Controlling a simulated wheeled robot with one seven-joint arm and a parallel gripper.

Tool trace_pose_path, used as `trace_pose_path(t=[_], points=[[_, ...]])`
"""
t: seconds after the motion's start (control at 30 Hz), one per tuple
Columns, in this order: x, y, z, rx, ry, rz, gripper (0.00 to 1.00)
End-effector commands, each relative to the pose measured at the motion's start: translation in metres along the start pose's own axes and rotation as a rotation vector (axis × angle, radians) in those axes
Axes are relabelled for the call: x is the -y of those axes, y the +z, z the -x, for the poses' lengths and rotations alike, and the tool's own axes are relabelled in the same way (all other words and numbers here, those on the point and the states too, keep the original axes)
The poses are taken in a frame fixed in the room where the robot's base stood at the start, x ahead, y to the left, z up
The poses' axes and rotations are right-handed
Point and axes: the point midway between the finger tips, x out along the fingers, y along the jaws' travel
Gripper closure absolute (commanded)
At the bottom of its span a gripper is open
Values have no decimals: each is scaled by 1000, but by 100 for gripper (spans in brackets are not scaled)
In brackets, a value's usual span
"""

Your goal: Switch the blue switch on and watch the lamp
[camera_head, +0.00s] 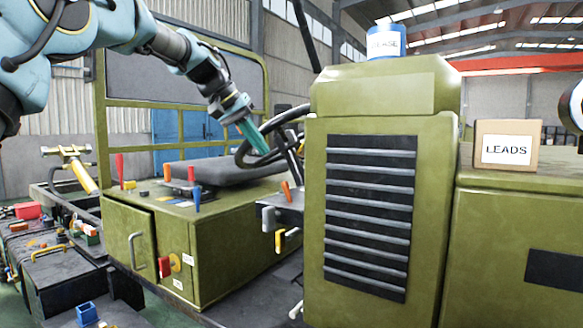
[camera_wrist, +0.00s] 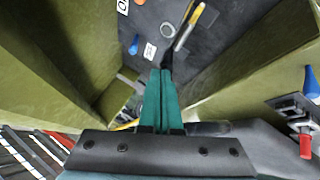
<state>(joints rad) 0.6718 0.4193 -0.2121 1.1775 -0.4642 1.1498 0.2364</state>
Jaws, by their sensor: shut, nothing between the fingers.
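My gripper (camera_head: 262,148) shows teal fingers pressed together and empty, pointing down beside the louvred green cabinet. In the wrist view the shut fingers (camera_wrist: 163,75) point at a dark panel between green walls. A blue lever handle (camera_head: 197,198) stands on the green box; a similar blue handle is at the right of the wrist view (camera_wrist: 313,82). I cannot tell which is the task's switch. No lamp is clearly identifiable.
The louvred cabinet (camera_head: 384,125) stands close right of the gripper, with a blue-labelled tin (camera_head: 386,44) on top. A black hose (camera_head: 246,152) curls beside the fingers. Orange (camera_head: 286,190) and red (camera_head: 119,166) levers stand nearby. A LEADS box (camera_head: 507,147) is at right.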

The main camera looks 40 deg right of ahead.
Motion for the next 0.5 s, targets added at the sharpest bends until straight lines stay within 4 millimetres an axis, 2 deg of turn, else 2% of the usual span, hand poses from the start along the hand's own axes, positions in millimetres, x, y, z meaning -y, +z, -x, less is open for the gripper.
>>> trace_pose_path(t=[0.17, 0.5], points=[[-1, 0, -20, 5, 1, 1, 100], [-1, 0, -88, 5, 0, 1, 100]])
